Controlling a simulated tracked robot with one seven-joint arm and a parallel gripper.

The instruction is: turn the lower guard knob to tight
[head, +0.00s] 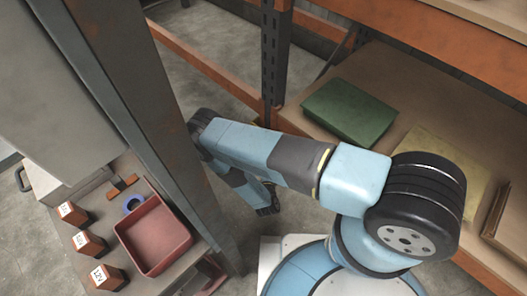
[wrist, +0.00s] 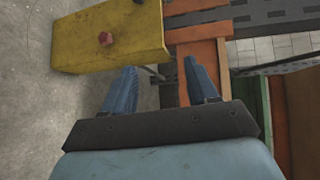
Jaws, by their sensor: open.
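A yellow guard (wrist: 85,45) shows in the upper left of the wrist view, with one small red knob (wrist: 106,38) on its face. I cannot tell from this view whether this is the lower knob or how tight it is. My gripper (wrist: 160,68) is open and empty, its two blue fingers spread apart. The knob lies beyond and to the left of the fingertips, apart from them. In the head view neither guard nor knob can be made out, and my arm reaches left and bends down behind the grey post.
An orange beam (wrist: 203,60) lies just beyond the right finger. A grey post (head: 150,110) stands left of my arm. A red tray (head: 188,240), a blue ring (head: 133,203) and labelled boxes (head: 88,243) sit on the left bench. A green box (head: 350,110) lies on the right shelf.

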